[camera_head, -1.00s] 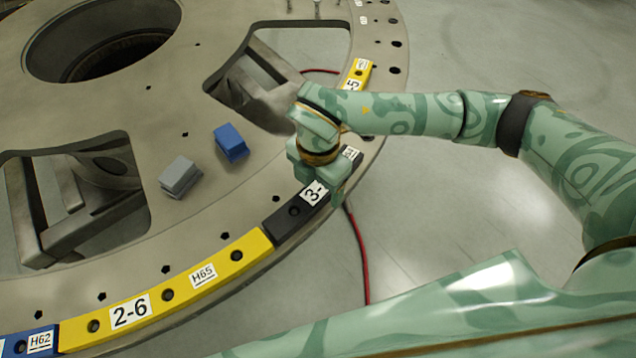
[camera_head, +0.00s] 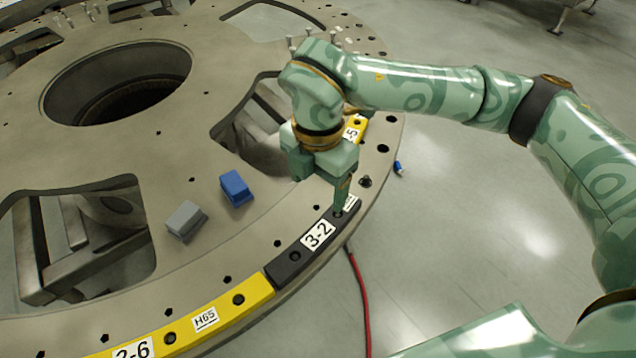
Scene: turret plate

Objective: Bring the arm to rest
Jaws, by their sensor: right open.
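My right arm comes in from the right in the head view, patterned in light and dark green. Its gripper (camera_head: 322,192) points down over the outer rim of the round grey turret plate (camera_head: 190,255). The gripper is open and nothing shows between its fingers. One fingertip is near the far end of the black rim segment labelled 3-2 (camera_head: 283,272); I cannot tell whether it touches. My left gripper is not in the view.
A blue block (camera_head: 236,188) and a grey block (camera_head: 186,220) sit on the plate left of the gripper. Yellow rim segments (camera_head: 218,316) lie on both sides of the black one.

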